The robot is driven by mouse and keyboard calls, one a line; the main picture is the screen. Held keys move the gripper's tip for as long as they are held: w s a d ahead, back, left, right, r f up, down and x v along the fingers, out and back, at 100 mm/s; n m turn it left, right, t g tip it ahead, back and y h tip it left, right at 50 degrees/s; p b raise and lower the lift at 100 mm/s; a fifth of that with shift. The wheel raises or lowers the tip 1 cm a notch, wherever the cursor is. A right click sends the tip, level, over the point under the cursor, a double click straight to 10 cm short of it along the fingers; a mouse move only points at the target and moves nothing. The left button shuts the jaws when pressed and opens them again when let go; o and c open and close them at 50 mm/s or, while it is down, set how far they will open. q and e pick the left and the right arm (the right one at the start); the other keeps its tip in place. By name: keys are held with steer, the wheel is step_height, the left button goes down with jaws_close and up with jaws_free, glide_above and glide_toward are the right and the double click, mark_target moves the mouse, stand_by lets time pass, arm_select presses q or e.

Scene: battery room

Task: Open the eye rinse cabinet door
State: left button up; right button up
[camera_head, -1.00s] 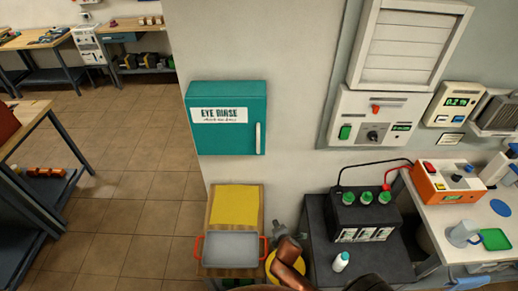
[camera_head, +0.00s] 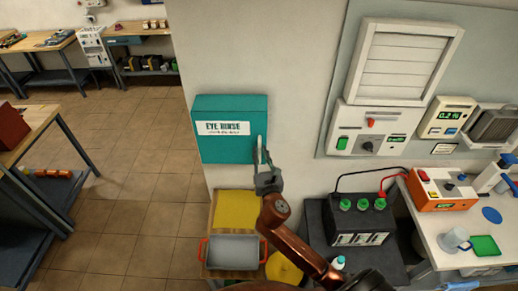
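The teal eye rinse cabinet (camera_head: 229,148) hangs on the white wall, its white label facing me. Its door looks shut. The pale vertical handle (camera_head: 259,148) is at the door's right edge. My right gripper (camera_head: 264,170) is at the lower end of this handle and overlaps it in the picture. Whether it touches or grips the handle I cannot tell, since the fingers are small and hide the handle's lower part. My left gripper is out of view.
Below the cabinet is a wooden stand with a yellow cloth (camera_head: 237,211) and a grey tray (camera_head: 233,250) with red handles. To the right are a black battery (camera_head: 360,221) with cables and an orange-and-white device (camera_head: 440,188). Floor to the left is open.

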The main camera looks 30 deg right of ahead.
steer(key=shift+x, duration=1.1)
jaws_close()
steer(key=shift+a, duration=0.1)
